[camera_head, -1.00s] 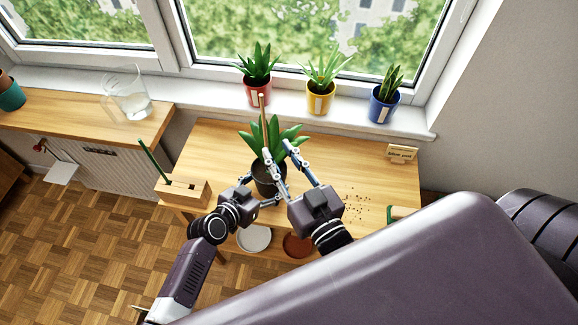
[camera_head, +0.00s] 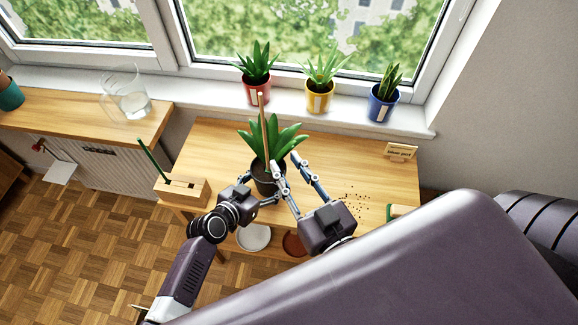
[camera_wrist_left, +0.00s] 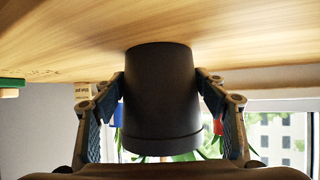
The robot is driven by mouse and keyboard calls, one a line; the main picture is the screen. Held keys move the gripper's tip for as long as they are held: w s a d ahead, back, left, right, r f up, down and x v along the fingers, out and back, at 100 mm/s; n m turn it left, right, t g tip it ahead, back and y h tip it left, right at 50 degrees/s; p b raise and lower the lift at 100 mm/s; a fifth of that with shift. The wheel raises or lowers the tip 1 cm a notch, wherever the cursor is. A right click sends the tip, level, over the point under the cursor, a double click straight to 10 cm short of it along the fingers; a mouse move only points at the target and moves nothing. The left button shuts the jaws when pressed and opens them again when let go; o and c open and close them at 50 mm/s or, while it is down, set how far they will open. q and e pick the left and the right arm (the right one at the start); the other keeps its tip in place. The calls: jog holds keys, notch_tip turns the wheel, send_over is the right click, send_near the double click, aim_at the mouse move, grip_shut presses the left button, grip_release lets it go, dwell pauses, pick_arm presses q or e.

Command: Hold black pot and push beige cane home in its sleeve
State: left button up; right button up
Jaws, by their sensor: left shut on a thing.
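The black pot (camera_head: 264,182) stands on the wooden table with a green leafy plant (camera_head: 272,140) in it. The beige cane (camera_head: 262,118) stands nearly upright among the leaves; its lower end and the sleeve are hidden by the foliage. My left gripper (camera_wrist_left: 161,78) is shut on the black pot, one finger on each side in the left wrist view, which shows the pot (camera_wrist_left: 161,95) upside down. My right gripper (camera_head: 285,161) is open and empty, its fingers spread beside the pot's right side, apart from the cane.
A wooden block (camera_head: 181,190) with a green stick (camera_head: 152,162) stands at the table's left edge. Red (camera_head: 257,92), yellow (camera_head: 319,98) and blue (camera_head: 382,104) pots line the sill. A small sign (camera_head: 401,151) and scattered crumbs (camera_head: 356,198) are at right.

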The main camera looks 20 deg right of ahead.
pick_arm(q)
jog(key=o, duration=0.9)
jog(key=shift+o, duration=0.2)
jog(key=v, duration=1.2)
jog(key=shift+s+d, duration=0.1)
